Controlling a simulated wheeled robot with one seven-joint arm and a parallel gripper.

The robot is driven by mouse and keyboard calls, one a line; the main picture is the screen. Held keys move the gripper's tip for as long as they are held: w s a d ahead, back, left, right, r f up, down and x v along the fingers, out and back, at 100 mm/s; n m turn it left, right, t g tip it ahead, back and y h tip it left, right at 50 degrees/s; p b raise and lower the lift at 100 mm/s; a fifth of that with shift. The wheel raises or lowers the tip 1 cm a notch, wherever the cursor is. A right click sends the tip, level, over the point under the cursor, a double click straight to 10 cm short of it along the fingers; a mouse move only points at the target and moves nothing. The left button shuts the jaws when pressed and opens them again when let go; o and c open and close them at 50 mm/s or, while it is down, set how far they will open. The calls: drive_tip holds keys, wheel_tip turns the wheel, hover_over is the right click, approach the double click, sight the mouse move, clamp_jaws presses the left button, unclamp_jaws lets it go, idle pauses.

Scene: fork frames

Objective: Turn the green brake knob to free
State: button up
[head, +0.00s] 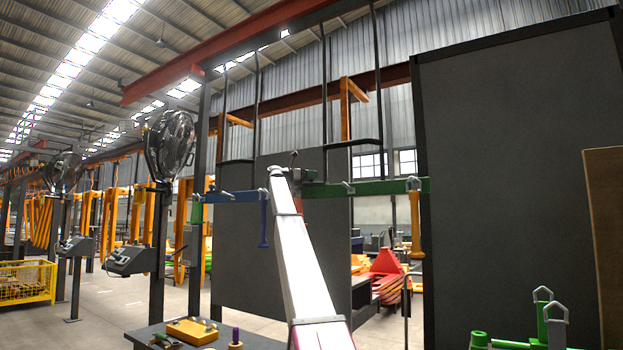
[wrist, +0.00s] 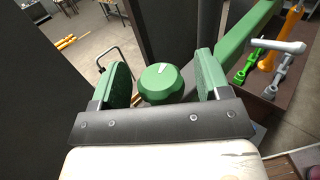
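The green brake knob (wrist: 160,84) shows in the wrist view, round and faceted, with a white pointer mark on its top face. The mark points toward the top of the picture, tilted slightly right. My gripper (wrist: 162,74) is open, with one green-padded finger on each side of the knob. A gap shows between the knob and each pad, so it does not grip the knob. The knob's underside is hidden. In the head view I cannot make out the knob; my white arm reaches up toward the green bar (head: 365,188).
A green beam (wrist: 243,45) runs close beside the right finger. Green and grey hooked parts (wrist: 268,70) stand further right. Dark panels (head: 515,180) stand behind and right.

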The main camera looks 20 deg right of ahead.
drive_tip(key=shift+a, duration=0.1)
drive_tip(key=w+a, duration=0.1)
drive_tip(key=a, duration=0.9)
drive_tip(key=shift+w+a, duration=0.25)
